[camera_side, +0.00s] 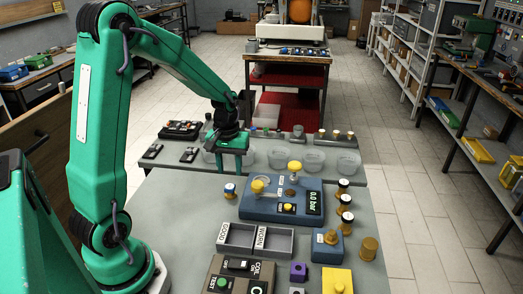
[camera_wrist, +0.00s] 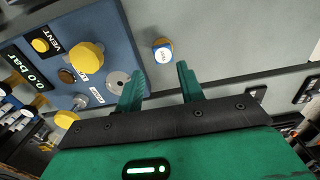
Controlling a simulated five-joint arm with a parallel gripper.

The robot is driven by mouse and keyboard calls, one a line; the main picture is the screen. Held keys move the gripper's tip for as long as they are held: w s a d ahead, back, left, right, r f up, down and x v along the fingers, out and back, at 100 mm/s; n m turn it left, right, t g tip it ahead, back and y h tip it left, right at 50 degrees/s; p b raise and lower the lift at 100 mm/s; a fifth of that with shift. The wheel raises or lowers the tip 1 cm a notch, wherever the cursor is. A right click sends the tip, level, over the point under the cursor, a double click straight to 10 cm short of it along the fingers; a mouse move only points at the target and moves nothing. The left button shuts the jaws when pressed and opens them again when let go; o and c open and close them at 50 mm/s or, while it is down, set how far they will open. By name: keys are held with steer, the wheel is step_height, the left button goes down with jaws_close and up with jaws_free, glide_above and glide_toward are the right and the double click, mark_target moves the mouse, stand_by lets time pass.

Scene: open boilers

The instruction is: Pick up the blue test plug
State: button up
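The blue test plug (camera_side: 230,190) is a small short cylinder with a white label band. It stands on the grey bench left of the blue pressure-gauge box (camera_side: 270,205). In the wrist view the plug (camera_wrist: 163,52) shows an orange-brown end and a white-and-blue side, just beyond the fingertips and between their lines. My gripper (camera_side: 233,168) is open and empty, pointing down above the bench behind the plug. Its two green fingers (camera_wrist: 160,78) are apart, with nothing between them.
A grey two-part tray (camera_side: 254,240) marked GOOD and WORN lies in front. Clear bins (camera_side: 312,161) stand behind.

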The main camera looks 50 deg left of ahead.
mark_target(230, 186)
steer(key=shift+a+f, duration=0.1)
steer(key=shift+f, duration=0.15)
steer(key=shift+f, duration=1.2)
steer(key=shift+f, duration=0.1)
steer(key=shift+a+f, duration=0.15)
steer(key=shift+f, duration=2.35)
steer(key=c, duration=0.7)
steer(key=shift+o, duration=0.2)
steer(key=shift+r, duration=0.1)
